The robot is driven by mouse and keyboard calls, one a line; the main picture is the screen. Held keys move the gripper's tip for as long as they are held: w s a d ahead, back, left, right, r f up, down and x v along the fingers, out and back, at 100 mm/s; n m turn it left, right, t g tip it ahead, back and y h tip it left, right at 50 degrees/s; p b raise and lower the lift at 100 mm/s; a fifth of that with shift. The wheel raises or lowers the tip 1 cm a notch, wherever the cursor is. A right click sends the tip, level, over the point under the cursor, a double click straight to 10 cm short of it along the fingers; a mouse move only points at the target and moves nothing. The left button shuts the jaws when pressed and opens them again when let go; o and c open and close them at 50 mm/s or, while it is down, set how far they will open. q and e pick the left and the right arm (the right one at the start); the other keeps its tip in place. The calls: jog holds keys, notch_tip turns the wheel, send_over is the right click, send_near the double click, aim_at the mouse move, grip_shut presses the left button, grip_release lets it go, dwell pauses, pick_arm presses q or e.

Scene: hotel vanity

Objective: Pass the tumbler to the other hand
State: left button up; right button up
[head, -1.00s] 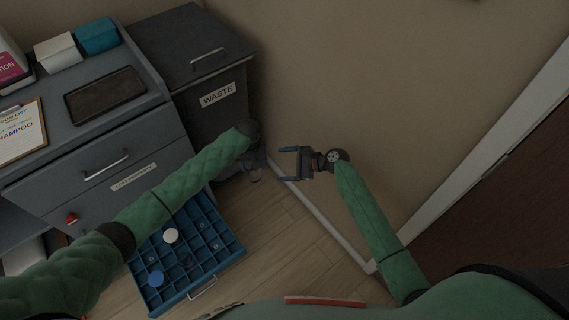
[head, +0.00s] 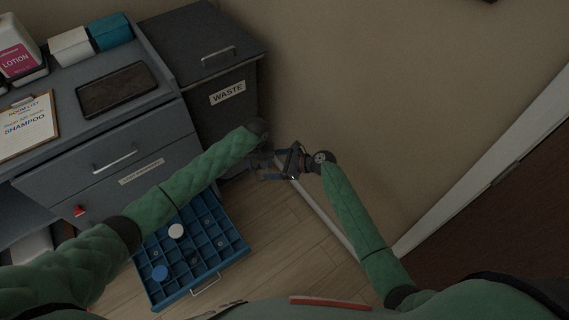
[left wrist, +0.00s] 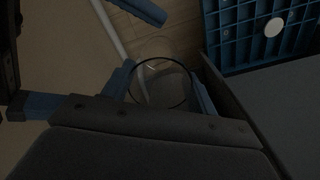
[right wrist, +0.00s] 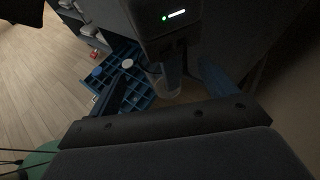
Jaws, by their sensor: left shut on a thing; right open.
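The tumbler is a clear, see-through glass (left wrist: 160,84) with a dark rim line, seen in the left wrist view between the blue fingers of my left gripper (left wrist: 162,90). In the head view my left gripper (head: 264,163) is shut on it beside the waste bin, and the glass is barely visible. My right gripper (head: 280,164) is open and has its fingers toward the left one. In the right wrist view the tumbler (right wrist: 168,82) hangs below my left gripper, between the spread fingers of my right gripper (right wrist: 163,88). Contact with the right fingers cannot be told.
The grey waste bin (head: 222,125) stands just behind the grippers. A blue compartment drawer (head: 205,275) with a white and a blue round item is pulled out below my left arm. The wall (head: 400,90) is to the right. The wooden floor (head: 270,225) is clear.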

aim_at(253, 164)
jog(key=shift+x, duration=2.45)
jog(key=c, duration=1)
pick_arm(q)
jog(key=o, duration=1.3)
pick_arm(e)
jog(key=shift+a, duration=0.1)
jog(key=shift+c, duration=0.8)
pick_arm(q)
jog(key=shift+o, duration=0.8)
jog(key=shift+d, duration=0.1)
pick_arm(e)
jog(key=shift+r, duration=0.1)
pick_arm(q)
jog(key=shift+r, duration=0.1)
